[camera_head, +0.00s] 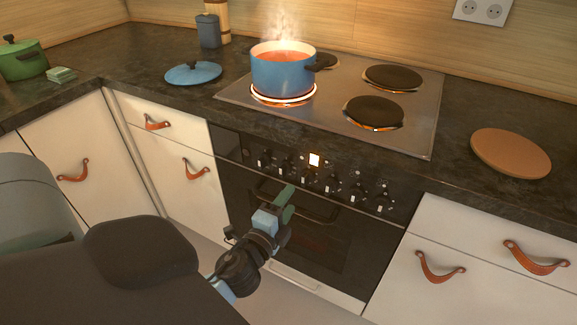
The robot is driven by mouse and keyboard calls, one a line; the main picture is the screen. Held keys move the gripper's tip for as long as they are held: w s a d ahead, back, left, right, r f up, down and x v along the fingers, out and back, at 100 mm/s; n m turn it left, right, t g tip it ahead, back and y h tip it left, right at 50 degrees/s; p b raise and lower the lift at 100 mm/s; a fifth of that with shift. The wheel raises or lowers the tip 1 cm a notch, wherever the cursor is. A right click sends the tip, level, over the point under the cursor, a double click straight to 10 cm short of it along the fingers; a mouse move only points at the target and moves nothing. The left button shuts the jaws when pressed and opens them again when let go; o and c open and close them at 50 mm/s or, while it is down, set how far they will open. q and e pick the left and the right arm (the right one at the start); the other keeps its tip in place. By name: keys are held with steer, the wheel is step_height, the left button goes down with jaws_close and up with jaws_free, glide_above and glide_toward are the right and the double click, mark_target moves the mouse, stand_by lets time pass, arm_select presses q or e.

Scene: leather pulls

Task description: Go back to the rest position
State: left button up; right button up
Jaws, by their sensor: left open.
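My left gripper (284,206) is in the lower middle of the head view, in front of the oven door. Its fingers are green and show mostly edge-on; it is open and I see nothing held in it. My left arm comes in from the lower left. My right gripper is not in view. A blue pot (283,74) with red contents steams on the glowing front left hotplate. Its blue lid (193,73) lies on the counter to the left.
The oven (340,245) with several knobs stands right behind my left gripper. The dark countertop (465,190) edge runs above it. White drawers with leather pulls (440,267) flank the oven. A round wooden board (510,152) lies right; a green pot (22,62) stands far left.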

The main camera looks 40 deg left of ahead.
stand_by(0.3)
